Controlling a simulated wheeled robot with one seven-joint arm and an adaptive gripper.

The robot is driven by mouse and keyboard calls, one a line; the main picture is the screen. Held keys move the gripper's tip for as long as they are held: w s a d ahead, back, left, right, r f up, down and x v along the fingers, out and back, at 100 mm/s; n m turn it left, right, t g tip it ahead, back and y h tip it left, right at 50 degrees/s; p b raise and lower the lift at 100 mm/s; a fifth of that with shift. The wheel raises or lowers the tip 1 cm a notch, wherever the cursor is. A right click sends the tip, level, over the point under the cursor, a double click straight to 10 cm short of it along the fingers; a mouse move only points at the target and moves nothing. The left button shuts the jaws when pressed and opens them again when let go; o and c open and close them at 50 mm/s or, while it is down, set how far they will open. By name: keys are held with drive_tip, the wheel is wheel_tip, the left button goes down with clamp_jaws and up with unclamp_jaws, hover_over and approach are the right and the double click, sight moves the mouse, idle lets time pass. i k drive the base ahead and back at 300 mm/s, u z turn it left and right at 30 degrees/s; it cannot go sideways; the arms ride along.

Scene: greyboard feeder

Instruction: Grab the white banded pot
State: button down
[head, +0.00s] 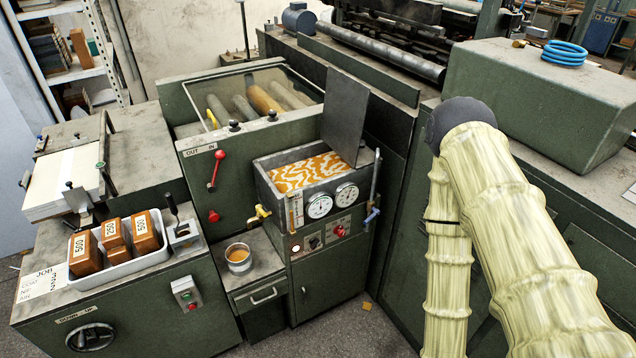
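A small round pot (238,257) with a pale, whitish band around its side stands upright on the small ledge above a drawer, left of the gauge cabinet. Its open top shows brownish-orange contents. Nothing is touching it from above. My arm, in a pale yellow ribbed cover, rises at the right, bends at a dark joint and runs back down out of the bottom edge. My gripper is not in view.
A tank (312,173) with orange-and-white marbled contents and a raised lid (344,115) stands behind the pot at right. A red lever (216,170) and yellow valve (262,212) stick out nearby. A white tray (121,268) holds numbered brown blocks at left.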

sight(237, 256)
drive_tip(key=z, duration=1.75)
drive_tip(key=k, duration=1.6)
drive_tip(key=u, duration=1.95)
drive_tip(key=i, duration=0.5)
drive_tip(key=u, duration=0.1)
